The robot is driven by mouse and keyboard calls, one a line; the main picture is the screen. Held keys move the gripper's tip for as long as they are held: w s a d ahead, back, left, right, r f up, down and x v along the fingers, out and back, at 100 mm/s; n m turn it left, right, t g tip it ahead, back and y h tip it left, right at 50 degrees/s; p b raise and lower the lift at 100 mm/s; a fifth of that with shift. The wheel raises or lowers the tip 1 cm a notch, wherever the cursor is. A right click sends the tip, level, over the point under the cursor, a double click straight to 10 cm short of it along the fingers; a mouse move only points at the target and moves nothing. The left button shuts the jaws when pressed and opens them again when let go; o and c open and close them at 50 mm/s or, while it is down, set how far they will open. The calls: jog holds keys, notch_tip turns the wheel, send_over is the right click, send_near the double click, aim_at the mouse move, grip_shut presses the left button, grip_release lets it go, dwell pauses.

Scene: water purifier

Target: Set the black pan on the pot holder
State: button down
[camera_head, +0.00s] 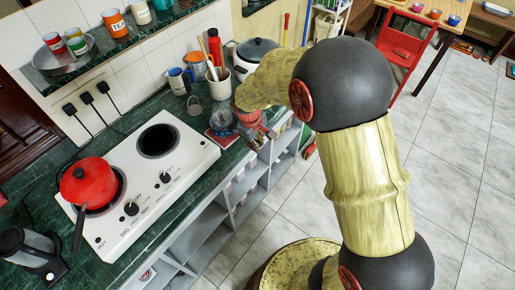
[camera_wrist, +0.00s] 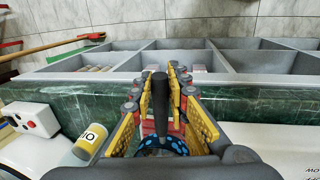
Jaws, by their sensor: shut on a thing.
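My gripper (camera_head: 262,138) hangs over the counter's front edge, right of the stove. In the wrist view its yellow-padded fingers (camera_wrist: 160,105) are closed around an upright dark handle (camera_wrist: 160,95). I take this to be the black pan's handle; the pan's body cannot be made out. A dark blue round thing with lighter dots (camera_wrist: 152,148) shows low between the fingers; I cannot tell whether it is the pot holder. A flat red and blue item (camera_head: 222,138) lies on the counter just left of my gripper.
A white stove (camera_head: 188,185) carries a red pot (camera_head: 90,182) on one burner; the other burner (camera_head: 158,141) is empty. Mugs (camera_head: 180,80), a utensil holder (camera_head: 218,84) and a rice cooker (camera_head: 257,50) stand behind. Grey shelves (camera_head: 215,225) are below the counter.

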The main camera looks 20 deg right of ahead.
jog(key=shift+f, duration=1)
jog(key=shift+f+b, duration=0.15)
jog(key=shift+b, duration=0.15)
jog(key=c, duration=1.7)
grip_release()
jog(key=shift+s, duration=0.1)
jog(key=shift+c, duration=0.2)
jog(key=s+r+m+t+p, duration=0.1)
jog(key=s+r+m+p, duration=0.3)
jog(key=r, duration=1.6)
jog(key=s+d+r+m+t+y, duration=0.1)
jog(key=s+r, duration=0.4)
jog(key=s, duration=0.5)
jog(key=s+d+r+m+t, duration=0.1)
jog(key=s+r, duration=0.4)
jog(key=s, duration=0.5)
jog(key=shift+s+d+r+m+t+y+b, duration=0.15)
jog(key=shift+s+r+m+t+y+b, duration=0.1)
jog(key=shift+r+m+t+y+b, duration=0.35)
